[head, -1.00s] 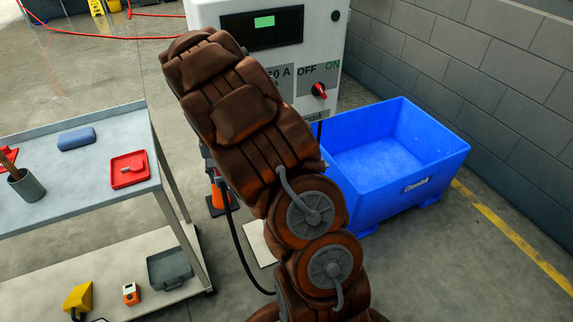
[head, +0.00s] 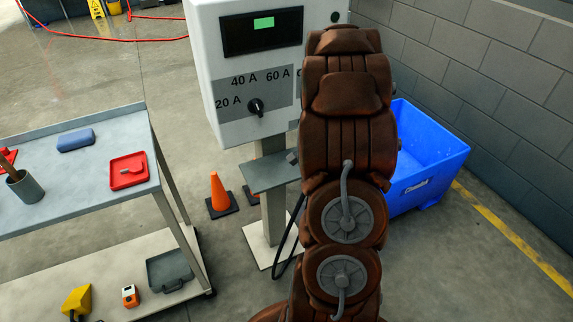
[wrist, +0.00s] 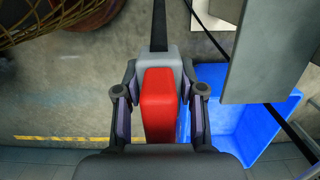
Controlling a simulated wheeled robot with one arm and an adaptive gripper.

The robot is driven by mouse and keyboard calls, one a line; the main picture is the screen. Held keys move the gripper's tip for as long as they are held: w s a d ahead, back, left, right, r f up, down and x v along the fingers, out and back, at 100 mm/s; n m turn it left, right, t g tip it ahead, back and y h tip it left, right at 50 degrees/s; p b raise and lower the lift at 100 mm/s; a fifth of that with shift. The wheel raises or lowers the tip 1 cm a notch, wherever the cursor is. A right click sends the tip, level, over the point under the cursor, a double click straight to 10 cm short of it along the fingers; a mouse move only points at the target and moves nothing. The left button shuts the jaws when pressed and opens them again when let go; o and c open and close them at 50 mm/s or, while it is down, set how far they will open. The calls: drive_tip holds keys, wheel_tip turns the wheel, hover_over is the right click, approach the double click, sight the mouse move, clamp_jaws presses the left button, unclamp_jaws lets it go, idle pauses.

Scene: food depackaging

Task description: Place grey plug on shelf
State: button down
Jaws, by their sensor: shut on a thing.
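The grey plug (wrist: 150,60) has a red block on it and a black cable running off its far end. My gripper (wrist: 160,75) is shut on it in the wrist view, one finger on each side. In the head view my brown arm hides most of the gripper and plug. The grey shelf (head: 268,176) is fixed to the post under the white charger box (head: 228,125); its top looks bare, and my arm covers its right end. A grey panel (wrist: 270,55) stands right of the plug in the wrist view; I cannot tell if it is the shelf.
A blue bin (head: 435,165) stands behind my arm on the right, by the block wall. An orange cone (head: 219,192) stands left of the post. A cart (head: 85,190) with tools is on the left. A black cable (head: 290,240) hangs beside my arm.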

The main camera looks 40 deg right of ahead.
drive_tip(key=w+d+f+p, duration=0.1)
drive_tip(key=w+p, duration=0.1)
drive_tip(key=w, duration=0.2)
drive_tip(key=w+d+f+p, duration=0.1)
drive_tip(key=w, duration=0.4)
drive_tip(key=w+d+f+p, duration=0.1)
drive_tip(key=w+p, duration=0.1)
drive_tip(key=w, duration=0.3)
drive_tip(key=shift+w+d+f+p, duration=0.15)
drive_tip(key=shift+d+f+p, duration=0.1)
drive_tip(key=shift+f+p, duration=0.15)
drive_tip(key=shift+w+f, duration=0.1)
drive_tip(key=shift+f, duration=0.4)
drive_tip(key=shift+f, duration=0.15)
drive_tip(key=c, duration=0.7)
unclamp_jaws()
